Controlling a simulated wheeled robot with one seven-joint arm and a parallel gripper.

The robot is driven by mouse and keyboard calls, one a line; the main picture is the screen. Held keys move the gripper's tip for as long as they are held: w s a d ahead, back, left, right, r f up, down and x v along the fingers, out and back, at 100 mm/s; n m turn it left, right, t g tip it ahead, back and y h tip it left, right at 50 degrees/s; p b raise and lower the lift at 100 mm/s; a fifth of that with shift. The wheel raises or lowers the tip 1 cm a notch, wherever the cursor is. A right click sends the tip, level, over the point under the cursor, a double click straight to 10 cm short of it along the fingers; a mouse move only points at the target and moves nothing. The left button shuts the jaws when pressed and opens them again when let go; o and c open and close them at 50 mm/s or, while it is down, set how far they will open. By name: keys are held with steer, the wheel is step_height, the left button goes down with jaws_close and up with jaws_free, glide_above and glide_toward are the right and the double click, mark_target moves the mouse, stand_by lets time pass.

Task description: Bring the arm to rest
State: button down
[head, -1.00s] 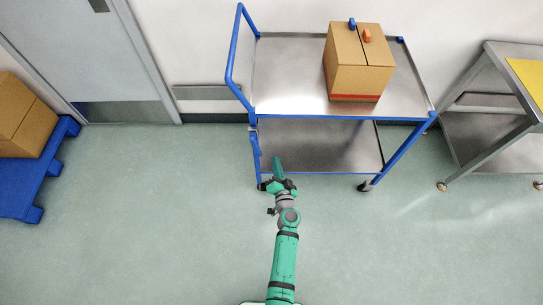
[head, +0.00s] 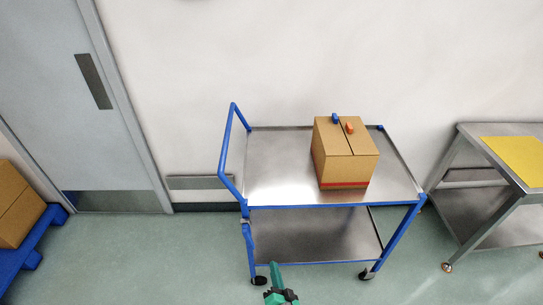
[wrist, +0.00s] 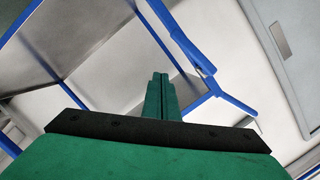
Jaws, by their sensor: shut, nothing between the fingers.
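My green gripper (head: 276,278) shows at the bottom edge of the head view, in front of the trolley and below its lower shelf. Its fingers are together and empty. In the wrist view the closed fingers (wrist: 160,95) point towards the trolley's underside and blue frame. The rest of my arm is outside the head view. The trolley (head: 278,180) has steel shelves and a blue frame with a handle on its left. A closed cardboard box (head: 343,165) with a red stripe stands on its top shelf, with a blue cap (head: 335,118) and an orange cap (head: 350,128) on top.
A steel table (head: 470,143) with a yellow mat (head: 518,160) stands at the right. Cardboard boxes (head: 18,210) sit on a blue pallet (head: 45,225) at the left, near a grey door (head: 60,100). Green floor (head: 150,260) left of the trolley is clear.

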steer(key=s+r+n+g+h, duration=0.1)
steer(key=s+n+g+h, duration=0.15)
steer(key=s, duration=1.95)
steer(key=s+a+r+n+t, duration=0.1)
steer(key=s+r+n, duration=0.1)
steer(key=s+r, duration=0.5)
steer(key=s+a+r+n+t, duration=0.1)
steer(key=s+r, duration=0.6)
steer(key=r, duration=0.7)
steer(key=shift+r+n, duration=0.3)
steer(key=shift+n, duration=0.55)
steer(key=shift+a+h, duration=0.1)
steer(key=shift+h, duration=0.15)
